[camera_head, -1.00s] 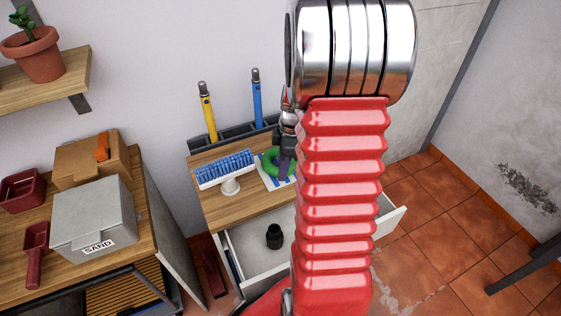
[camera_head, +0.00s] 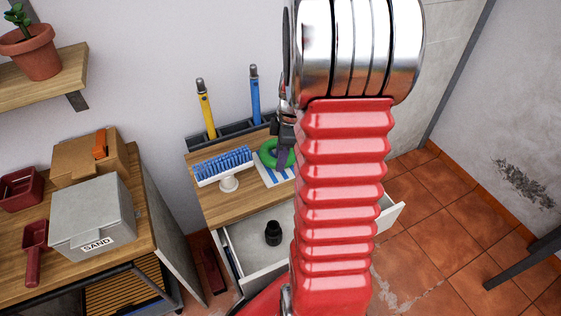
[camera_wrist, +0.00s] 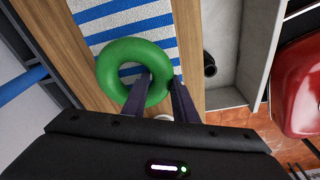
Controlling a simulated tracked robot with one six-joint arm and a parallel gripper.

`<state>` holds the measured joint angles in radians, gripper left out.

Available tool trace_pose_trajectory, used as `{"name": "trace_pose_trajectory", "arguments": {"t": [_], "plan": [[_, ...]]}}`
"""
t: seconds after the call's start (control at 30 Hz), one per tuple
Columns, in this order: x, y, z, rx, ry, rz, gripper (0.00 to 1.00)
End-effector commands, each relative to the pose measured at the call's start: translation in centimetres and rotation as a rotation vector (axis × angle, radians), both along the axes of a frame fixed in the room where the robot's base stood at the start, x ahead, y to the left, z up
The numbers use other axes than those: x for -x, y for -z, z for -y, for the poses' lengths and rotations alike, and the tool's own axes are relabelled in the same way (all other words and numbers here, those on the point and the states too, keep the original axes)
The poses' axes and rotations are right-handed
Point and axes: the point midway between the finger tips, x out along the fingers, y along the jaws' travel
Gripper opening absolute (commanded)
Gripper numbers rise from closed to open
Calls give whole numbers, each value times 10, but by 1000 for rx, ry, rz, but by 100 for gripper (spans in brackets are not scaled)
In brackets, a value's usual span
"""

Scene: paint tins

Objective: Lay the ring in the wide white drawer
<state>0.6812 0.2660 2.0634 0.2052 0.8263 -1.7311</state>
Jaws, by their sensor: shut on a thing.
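The green ring (camera_head: 266,154) is over a blue-and-white striped cloth on the wooden cabinet top. In the wrist view the ring (camera_wrist: 112,52) shows whole, with my gripper (camera_wrist: 161,84) shut on its near right side, one finger inside the hole and one outside. In the head view my gripper (camera_head: 284,157) is partly hidden by my red arm. The gap between ring and cloth is hard to judge. The wide white drawer (camera_head: 390,217) stands open below the top, its middle hidden by my arm. It also shows right of the ring in the wrist view (camera_wrist: 263,62).
A dark round object (camera_head: 273,233) stands in the drawer's left part; the floor around it is bare. A blue-bristled brush (camera_head: 222,166) stands left of the cloth (camera_head: 275,178). A dark rack (camera_head: 232,133) with a yellow and a blue tool is behind. A sand box (camera_head: 92,217) is left.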

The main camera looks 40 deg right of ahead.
Motion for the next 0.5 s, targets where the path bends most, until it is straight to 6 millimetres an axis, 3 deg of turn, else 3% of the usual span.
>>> {"name": "trace_pose_trajectory", "arguments": {"t": [0.3,0.5], "plan": [[-1,-57,1,3,0,3,0],[-1,-75,1,2,0,2,0]]}}
